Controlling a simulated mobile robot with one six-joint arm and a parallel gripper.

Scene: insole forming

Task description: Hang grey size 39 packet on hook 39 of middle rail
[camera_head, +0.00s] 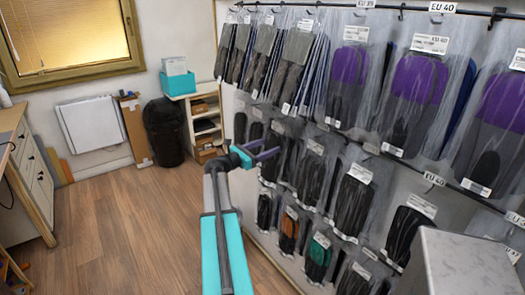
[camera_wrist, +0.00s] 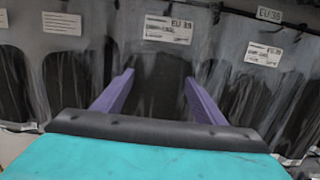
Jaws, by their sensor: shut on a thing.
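My gripper (camera_head: 270,148) has purple fingers and reaches toward the middle rail, at the left part of the rack. In the wrist view, the fingers stand on either side of a dark grey packet (camera_wrist: 157,75) in clear film. Its white label (camera_wrist: 168,30) reads EU 39, and the gripper is shut on this packet. In the head view I cannot clearly separate it from the packets behind. The middle rail (camera_head: 400,165) carries size tags; one tag (camera_head: 434,178) reads EU 40. Hook 39 itself cannot be made out.
Packets with purple tops (camera_head: 420,75) hang on the upper rail at right. Another packet (camera_wrist: 255,95) hangs close to the right finger, by a tag (camera_wrist: 269,14) reading EU 38. A grey cabinet corner (camera_head: 465,262) stands at front right. The wooden floor (camera_head: 130,225) at left is clear.

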